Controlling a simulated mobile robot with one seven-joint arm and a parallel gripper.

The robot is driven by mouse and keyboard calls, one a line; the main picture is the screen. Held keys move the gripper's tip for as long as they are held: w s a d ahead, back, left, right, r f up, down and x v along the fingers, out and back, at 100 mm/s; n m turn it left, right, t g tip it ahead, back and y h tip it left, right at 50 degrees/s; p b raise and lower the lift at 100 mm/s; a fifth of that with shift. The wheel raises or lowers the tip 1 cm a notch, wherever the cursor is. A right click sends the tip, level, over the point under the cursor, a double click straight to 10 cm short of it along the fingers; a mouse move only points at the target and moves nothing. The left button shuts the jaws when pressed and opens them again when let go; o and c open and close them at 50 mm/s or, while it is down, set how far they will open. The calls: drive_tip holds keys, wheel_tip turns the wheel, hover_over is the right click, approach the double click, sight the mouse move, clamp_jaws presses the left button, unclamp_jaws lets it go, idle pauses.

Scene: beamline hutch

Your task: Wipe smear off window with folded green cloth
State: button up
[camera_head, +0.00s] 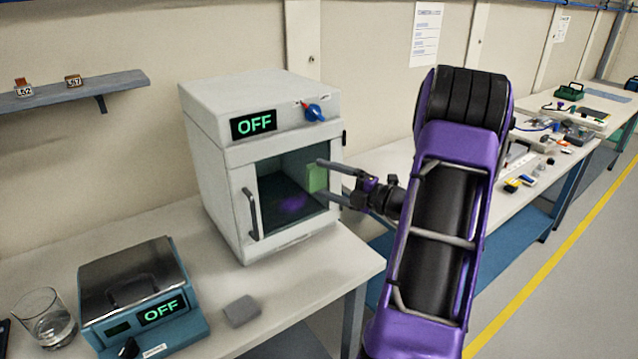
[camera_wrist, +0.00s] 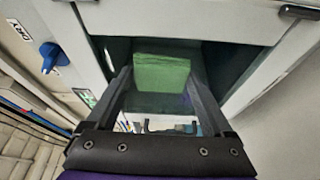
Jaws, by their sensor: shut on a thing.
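A white oven-like cabinet (camera_head: 215,135) stands on the bench, with a dark window (camera_head: 270,190) in its shut front door. A purple smear (camera_head: 293,203) shows low on the window, right of its middle. My gripper (camera_head: 319,180) is at the window's right side, shut on the folded green cloth (camera_head: 315,178). The cloth is held upright at the pane, up and right of the smear; I cannot tell whether it touches the glass. In the wrist view the cloth (camera_wrist: 161,74) sits between my two fingertips in front of the dark window (camera_wrist: 205,58).
The door handle (camera_head: 251,214) stands out left of the window.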

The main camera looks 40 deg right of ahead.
drive_tip(key=shift+d, duration=0.65)
drive_tip(key=s, duration=0.6)
drive_tip(key=shift+s, duration=0.1)
drive_tip(key=s, duration=0.3)
idle(0.5)
idle(0.7)
